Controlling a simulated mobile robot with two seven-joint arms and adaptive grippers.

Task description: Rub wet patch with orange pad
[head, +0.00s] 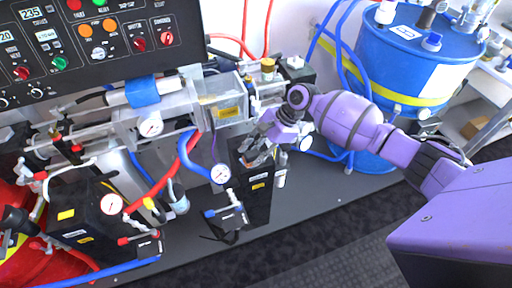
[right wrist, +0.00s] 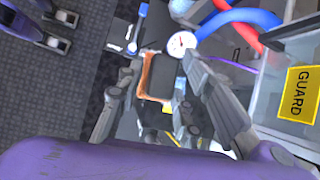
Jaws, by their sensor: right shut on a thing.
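My right gripper (head: 258,152) reaches in from the right in the head view, low over the tall black box. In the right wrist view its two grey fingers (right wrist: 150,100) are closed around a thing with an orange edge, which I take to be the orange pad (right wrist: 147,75). Only an orange border around a dark area shows; the fingers cover part of it. I cannot make out a wet patch in either view. A purple part with dark tips, probably my left gripper (right wrist: 60,32), shows at the wrist view's top left.
The tall black box (head: 258,195) stands under my right gripper. A gauge (head: 220,173) with red and blue hoses is close on its left. A clear guard box (head: 228,113) is behind. A blue drum (head: 408,70) stands back right. The grey deck (head: 330,185) is clear at right.

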